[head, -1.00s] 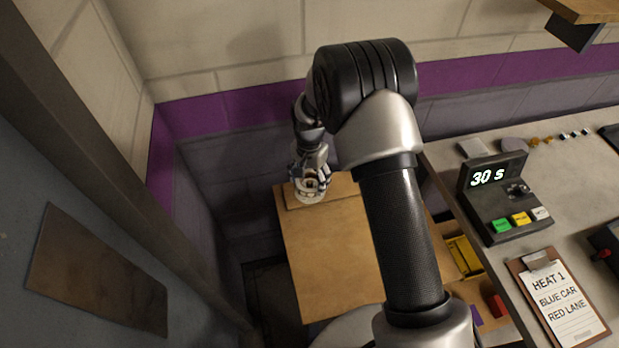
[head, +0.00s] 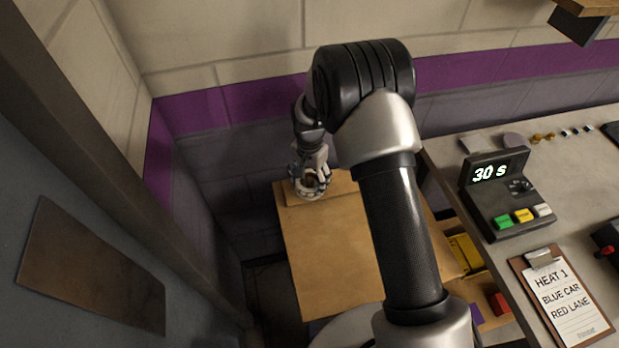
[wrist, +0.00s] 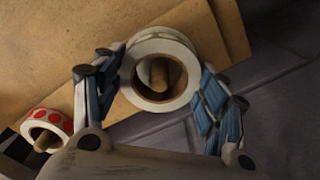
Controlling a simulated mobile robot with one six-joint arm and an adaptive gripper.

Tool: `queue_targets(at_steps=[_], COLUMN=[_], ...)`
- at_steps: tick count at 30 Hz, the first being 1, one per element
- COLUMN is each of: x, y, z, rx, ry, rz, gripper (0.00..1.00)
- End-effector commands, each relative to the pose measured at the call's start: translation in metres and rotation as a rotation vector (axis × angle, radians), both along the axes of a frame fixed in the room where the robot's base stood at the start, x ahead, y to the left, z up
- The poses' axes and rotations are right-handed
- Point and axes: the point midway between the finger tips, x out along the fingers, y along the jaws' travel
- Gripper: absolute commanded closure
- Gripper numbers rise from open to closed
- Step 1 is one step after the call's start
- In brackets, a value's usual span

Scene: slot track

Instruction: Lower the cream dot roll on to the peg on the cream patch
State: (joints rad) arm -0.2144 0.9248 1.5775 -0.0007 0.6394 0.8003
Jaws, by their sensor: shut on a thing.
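The cream dot roll (wrist: 133,88) is a pale ring, held between the two fingers of my gripper (wrist: 160,74) in the wrist view. A wooden peg (wrist: 160,74) shows through the roll's hole. I cannot tell how far down the peg the roll sits. In the head view my gripper (head: 310,178) is shut on the roll at the back of the wooden surface, and the fingers partly cover it. The cream patch is not distinguishable under the roll.
A roll with red dots (wrist: 66,121) sits around another peg at the lower left of the wrist view. A wooden board (head: 330,245) extends forward. To the right is a counter with a timer box (head: 508,200) and a clipboard (head: 562,300). Walls stand close behind and left.

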Motion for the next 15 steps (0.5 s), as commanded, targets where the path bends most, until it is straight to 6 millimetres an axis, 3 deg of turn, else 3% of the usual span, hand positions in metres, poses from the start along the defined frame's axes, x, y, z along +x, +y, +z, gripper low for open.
queue_targets(at_steps=[15], x=[0.0001], y=[0.0], z=[-0.0077], rx=[0.0], ry=[0.0], rz=[0.0], gripper=[0.58])
